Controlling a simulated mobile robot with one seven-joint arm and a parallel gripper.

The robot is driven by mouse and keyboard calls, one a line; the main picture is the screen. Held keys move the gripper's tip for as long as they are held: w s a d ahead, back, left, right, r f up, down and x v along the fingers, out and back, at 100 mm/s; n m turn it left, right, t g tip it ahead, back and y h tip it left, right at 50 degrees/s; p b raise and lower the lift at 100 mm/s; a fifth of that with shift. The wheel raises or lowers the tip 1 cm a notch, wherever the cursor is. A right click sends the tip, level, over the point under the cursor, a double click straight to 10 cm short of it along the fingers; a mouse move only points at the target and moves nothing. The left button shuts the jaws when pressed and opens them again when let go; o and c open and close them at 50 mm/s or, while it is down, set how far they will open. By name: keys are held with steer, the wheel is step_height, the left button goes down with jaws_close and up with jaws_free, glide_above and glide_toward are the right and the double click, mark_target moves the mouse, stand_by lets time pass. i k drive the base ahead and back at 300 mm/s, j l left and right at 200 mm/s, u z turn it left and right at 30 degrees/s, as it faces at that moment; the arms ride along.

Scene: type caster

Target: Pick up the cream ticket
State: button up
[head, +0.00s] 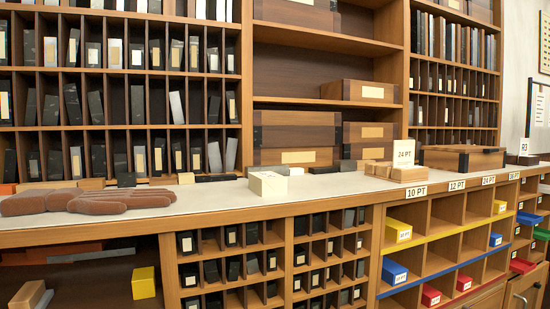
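A small cream card marked "24 PT" (403,152) stands upright on the counter at right of centre, behind or on a low group of pale wooden blocks (409,174). It is the thing that looks most like the cream ticket, though I cannot be sure. How its lower edge is held is hidden. A cream block (268,184) sits near the counter's front edge, left of the card. My gripper is not in view.
Brown gloves (90,202) lie on the counter (210,196) at the left. A wooden box (460,158) stands right of the card. Shelves of dark type blocks rise behind, and cubbyholes fill the front below. The counter between the cream block and the pale blocks is mostly clear.

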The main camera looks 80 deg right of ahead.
mark_target(403, 150)
steer(key=z, duration=3.25)
